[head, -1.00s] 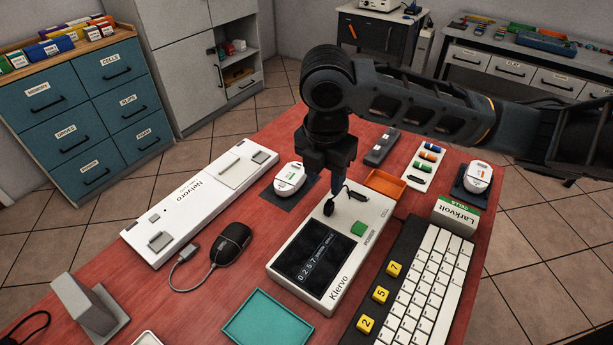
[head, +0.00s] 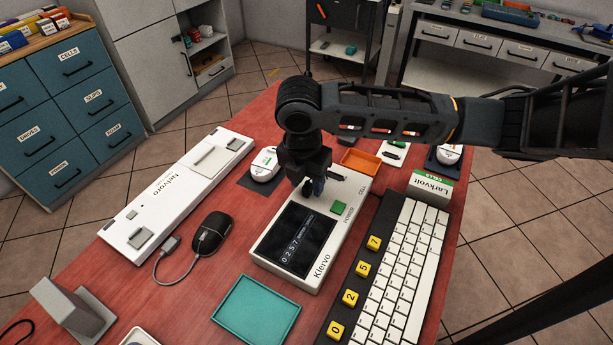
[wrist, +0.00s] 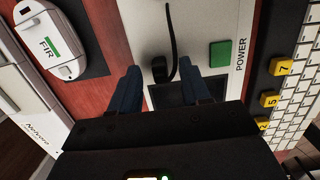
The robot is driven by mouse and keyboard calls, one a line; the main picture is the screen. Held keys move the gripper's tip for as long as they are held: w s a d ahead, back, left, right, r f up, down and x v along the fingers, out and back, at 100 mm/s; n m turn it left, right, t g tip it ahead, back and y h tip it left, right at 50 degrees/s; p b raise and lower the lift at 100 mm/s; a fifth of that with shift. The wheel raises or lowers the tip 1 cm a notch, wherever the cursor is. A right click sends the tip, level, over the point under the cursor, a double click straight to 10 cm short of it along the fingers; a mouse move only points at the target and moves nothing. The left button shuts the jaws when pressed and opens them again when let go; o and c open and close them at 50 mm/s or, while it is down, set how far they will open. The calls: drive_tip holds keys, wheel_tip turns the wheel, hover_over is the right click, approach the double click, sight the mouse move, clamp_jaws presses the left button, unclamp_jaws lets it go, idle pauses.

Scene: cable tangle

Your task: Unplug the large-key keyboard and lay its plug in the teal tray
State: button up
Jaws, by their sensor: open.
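The large-key keyboard (head: 397,268) is black with white keys and a column of yellow number keys, at the right of the red table. A black plug (wrist: 160,68) with a black cable sits on the white Klervo unit (head: 302,243). I cannot trace the cable to a keyboard. My gripper (head: 311,188) is low over the unit's upper left part and hides the plug in the head view. In the wrist view my gripper (wrist: 161,88) is open, its dark blue fingers on either side of the plug, with gaps. The teal tray (head: 256,312) is empty at the front of the table.
The green power button (head: 339,208) is right of my gripper. An orange tray (head: 361,161) and a Larkvolt box (head: 430,188) stand behind. Bare table surrounds the teal tray.

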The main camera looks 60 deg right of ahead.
clamp_jaws()
idle(0.6)
